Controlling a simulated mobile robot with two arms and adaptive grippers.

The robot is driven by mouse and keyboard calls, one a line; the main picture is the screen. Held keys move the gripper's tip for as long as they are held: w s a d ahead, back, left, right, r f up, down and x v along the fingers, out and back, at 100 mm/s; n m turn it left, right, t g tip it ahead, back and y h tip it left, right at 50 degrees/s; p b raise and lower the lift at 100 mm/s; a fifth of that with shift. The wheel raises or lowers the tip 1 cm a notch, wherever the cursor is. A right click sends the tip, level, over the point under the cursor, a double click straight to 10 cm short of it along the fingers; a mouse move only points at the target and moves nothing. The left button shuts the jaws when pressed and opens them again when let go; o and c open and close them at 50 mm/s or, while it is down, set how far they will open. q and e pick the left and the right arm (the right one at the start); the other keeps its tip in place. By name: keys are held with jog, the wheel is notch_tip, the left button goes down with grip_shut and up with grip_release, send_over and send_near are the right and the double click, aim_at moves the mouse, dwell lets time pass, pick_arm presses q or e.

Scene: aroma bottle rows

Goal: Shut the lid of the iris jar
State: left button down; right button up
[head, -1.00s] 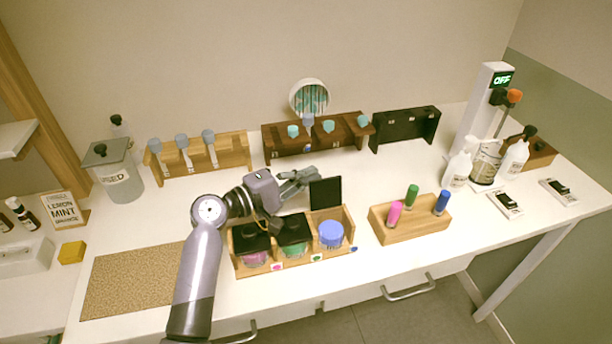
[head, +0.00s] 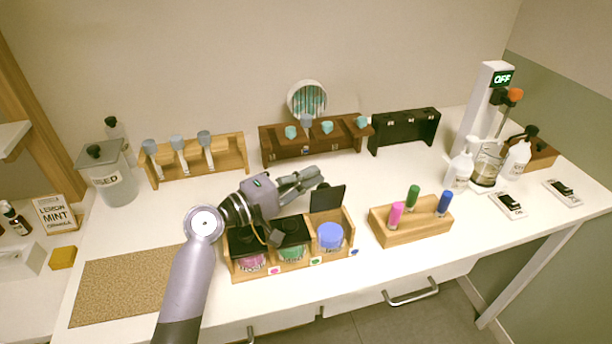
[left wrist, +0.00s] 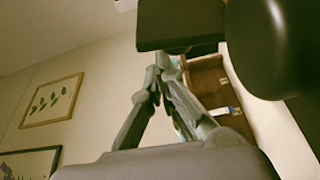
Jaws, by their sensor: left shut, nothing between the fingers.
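The iris jar seems to be the blue-topped jar (head: 330,236) in the right compartment of the wooden holder. Its black square lid (head: 327,198) stands raised behind it, tilted a little. My left gripper (head: 322,178) is shut and empty, with its fingertips just behind the lid's upper edge. I cannot tell whether they touch it. In the left wrist view the shut fingertips (left wrist: 158,72) are just below a dark panel (left wrist: 180,24), likely the lid. My right gripper is not in view.
Pink (head: 251,262) and green (head: 291,252) jars beside it have shut black lids. A wooden block with coloured bottles (head: 410,226) stands right of the holder. Racks (head: 292,144) line the back. A tan mat (head: 125,285) lies left; the white table is bare between holder and racks.

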pick_arm(q)
jog(key=shift+s+d+r+m+h+b, duration=0.1)
jog(key=shift+s+r+m+h+b, duration=0.05)
jog(key=shift+s+m+b, duration=0.3)
jog(key=shift+s+d+r+m+h+b, duration=0.15)
jog(key=shift+s+m+b, duration=0.15)
jog(key=shift+b, duration=0.2)
jog(key=shift+r, duration=0.2)
